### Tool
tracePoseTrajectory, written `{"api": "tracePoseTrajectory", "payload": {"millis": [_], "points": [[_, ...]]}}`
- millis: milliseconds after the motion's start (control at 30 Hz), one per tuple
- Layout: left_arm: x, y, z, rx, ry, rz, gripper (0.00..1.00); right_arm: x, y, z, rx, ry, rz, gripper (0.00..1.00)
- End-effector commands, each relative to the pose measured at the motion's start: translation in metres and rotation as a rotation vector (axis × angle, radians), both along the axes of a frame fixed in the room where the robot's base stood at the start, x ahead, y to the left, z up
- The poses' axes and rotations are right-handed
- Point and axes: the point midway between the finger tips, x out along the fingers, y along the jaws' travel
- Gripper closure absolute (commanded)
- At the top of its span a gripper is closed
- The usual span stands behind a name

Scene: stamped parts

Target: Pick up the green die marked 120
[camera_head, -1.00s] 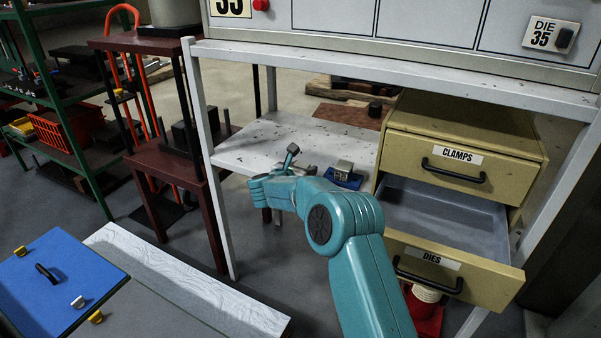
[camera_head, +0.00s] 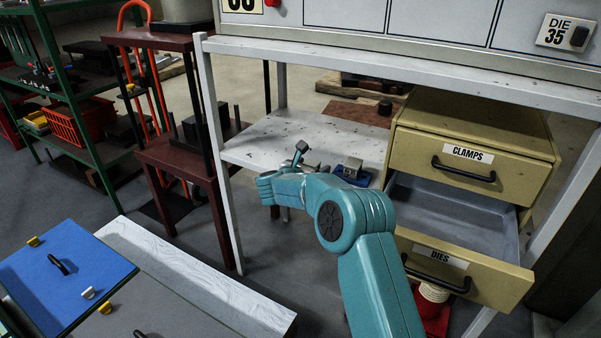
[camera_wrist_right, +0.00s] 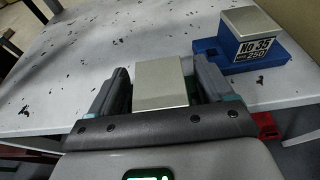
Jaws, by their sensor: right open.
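My right gripper (camera_head: 300,158) is over the white shelf under the bench. In the right wrist view its fingers (camera_wrist_right: 161,70) are open, one on each side of a plain silver-grey block (camera_wrist_right: 161,84). I cannot tell whether the fingers touch it. No mark 120 is readable. My left gripper is not in view.
The DIES drawer (camera_head: 470,272) is pulled out and looks empty inside. The CLAMPS drawer (camera_head: 462,165) above it is shut. A white bench leg (camera_head: 222,165) stands left of my arm. A blue panel with a black handle (camera_head: 60,275) is at lower left.

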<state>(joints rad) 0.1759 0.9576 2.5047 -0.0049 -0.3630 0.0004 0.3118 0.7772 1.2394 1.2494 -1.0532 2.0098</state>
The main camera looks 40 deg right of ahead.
Motion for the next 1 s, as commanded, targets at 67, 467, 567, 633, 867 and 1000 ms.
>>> {"api": "tracePoseTrajectory", "payload": {"millis": [67,467,567,633,867,1000], "points": [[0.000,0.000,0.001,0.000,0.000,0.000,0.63,-0.004,0.014,0.006,0.000,0.000,0.004,0.19],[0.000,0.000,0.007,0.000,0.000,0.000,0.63,-0.031,0.102,0.035,-0.001,-0.001,0.005,0.19],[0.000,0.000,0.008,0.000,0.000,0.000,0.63,-0.037,0.118,0.040,-0.001,-0.003,0.004,0.19],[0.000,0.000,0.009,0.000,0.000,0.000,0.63,-0.039,0.127,0.043,-0.001,-0.001,0.004,0.19],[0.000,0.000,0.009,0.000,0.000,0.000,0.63,-0.044,0.140,0.046,-0.001,-0.001,0.001,0.19],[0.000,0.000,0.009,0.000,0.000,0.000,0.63,-0.044,0.140,0.046,-0.001,-0.001,0.000,0.19]]}}
